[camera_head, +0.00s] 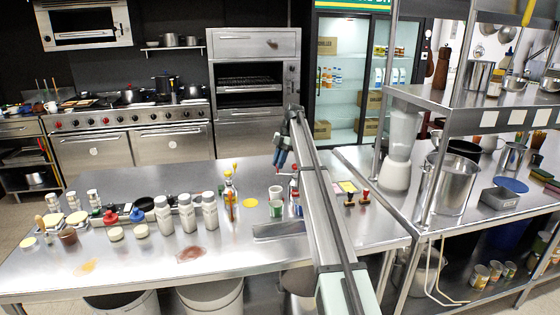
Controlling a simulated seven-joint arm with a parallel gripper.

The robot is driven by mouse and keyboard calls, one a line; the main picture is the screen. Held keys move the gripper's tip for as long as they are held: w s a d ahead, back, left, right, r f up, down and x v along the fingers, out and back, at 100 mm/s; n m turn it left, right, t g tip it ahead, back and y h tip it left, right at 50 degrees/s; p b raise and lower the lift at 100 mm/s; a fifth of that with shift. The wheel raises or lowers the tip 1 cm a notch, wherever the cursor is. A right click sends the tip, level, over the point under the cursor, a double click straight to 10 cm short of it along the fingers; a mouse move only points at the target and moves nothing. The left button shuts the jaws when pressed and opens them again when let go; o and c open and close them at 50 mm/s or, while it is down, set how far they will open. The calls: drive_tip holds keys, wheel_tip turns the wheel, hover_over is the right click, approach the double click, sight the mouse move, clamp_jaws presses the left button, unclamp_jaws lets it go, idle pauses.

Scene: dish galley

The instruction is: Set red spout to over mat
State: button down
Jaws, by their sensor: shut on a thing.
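My gripper (281,165) hangs above the middle of the steel counter, small and dark beside my arm. Its fingers look closed on a thin part just below them, apparently the red spout (294,186). The spout shows as a small upright with red on it, partly hidden by my arm, so which way it points is hard to tell. The mat is not certain. A flat grey piece (280,231) lies at the counter's front, left of my arm. A yellow disc (250,203) lies flat farther back, left of the spout.
White shaker bottles (186,213) and an oil bottle (230,196) stand to the left.

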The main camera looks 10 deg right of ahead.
drive_tip(key=shift+s+n, duration=0.2)
drive_tip(key=shift+n, duration=0.2)
drive_tip(key=shift+a+f, duration=0.1)
drive_tip(key=c, duration=1.1)
unclamp_jaws()
